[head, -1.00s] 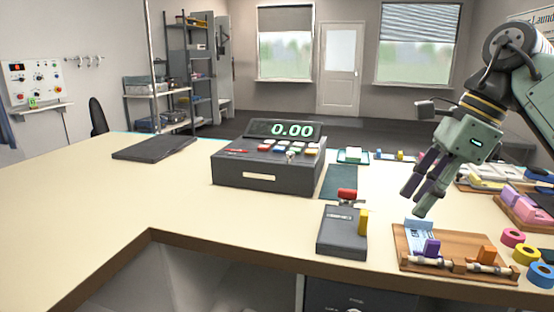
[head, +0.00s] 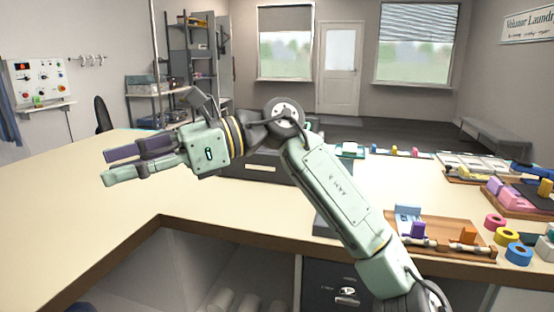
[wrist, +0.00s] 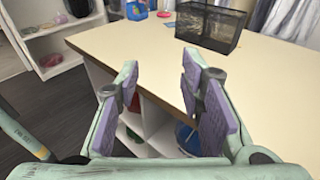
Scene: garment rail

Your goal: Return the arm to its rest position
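My gripper (head: 107,166) points left over the left part of the counter in the head view. My green arm (head: 335,190) reaches up from the lower right and bends left at the elbow. In the wrist view my gripper (wrist: 160,72) shows its two purple-padded fingers apart with nothing between them. They are above the counter's edge and the open shelves below it. My arm hides most of the cash register (head: 262,168) and the dark device in front of it.
The cream counter (head: 60,205) is clear at left. A wooden tray (head: 440,240) with small parts and several tape rolls (head: 507,236) lie at right. A black mesh basket (wrist: 212,26) stands on the counter in the wrist view. Open shelves (wrist: 155,125) are beneath.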

